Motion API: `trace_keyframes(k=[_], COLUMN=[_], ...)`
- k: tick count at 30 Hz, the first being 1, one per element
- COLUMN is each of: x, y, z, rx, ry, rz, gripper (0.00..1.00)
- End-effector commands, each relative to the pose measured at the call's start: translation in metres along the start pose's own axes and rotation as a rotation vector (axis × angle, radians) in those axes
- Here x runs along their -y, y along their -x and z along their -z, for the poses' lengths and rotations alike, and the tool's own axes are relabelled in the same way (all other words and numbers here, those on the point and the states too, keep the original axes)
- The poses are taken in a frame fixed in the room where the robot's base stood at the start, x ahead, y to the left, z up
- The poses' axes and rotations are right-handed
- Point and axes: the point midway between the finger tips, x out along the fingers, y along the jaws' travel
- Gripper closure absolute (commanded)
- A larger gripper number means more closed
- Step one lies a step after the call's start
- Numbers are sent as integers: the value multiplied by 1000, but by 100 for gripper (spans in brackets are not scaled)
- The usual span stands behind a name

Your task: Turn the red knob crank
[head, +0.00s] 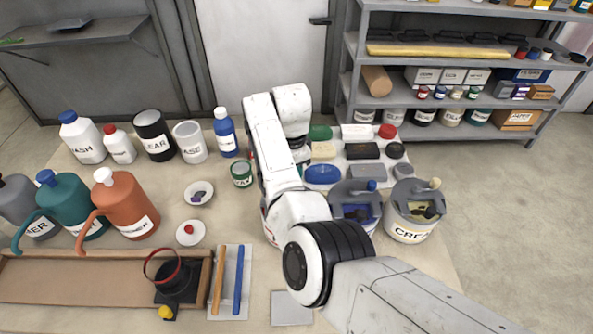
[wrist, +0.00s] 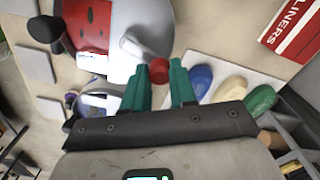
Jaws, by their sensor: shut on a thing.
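The red knob (wrist: 157,71) shows in the wrist view at the end of a pale crank arm (wrist: 133,48). The arm reaches over a round container with a grey half lid (wrist: 125,22) and red contents (wrist: 92,22). My gripper (wrist: 167,66) has its two teal fingers at the knob and is shut on it; the left finger covers part of the knob. In the head view my white arm hides the red knob, its container and my gripper.
A blue-knob container (head: 347,192) and a cream-knob container (head: 410,222) stand right of my arm. Soap-like blocks, including a blue one (head: 323,174), lie behind. Bottles and an orange jug (head: 128,205) fill the left. A wooden tray (head: 60,292) lies at the front left.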

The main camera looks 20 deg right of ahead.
Motion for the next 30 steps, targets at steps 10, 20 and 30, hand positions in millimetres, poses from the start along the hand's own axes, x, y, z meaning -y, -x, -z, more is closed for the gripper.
trace_keyframes(k=[10,20,30], x=[9,12,13], y=[2,2,2], z=[-11,-23,-33], rx=[-1,-3,-2], ry=[330,635,869], rz=[2,1,2], gripper=[100,100,100])
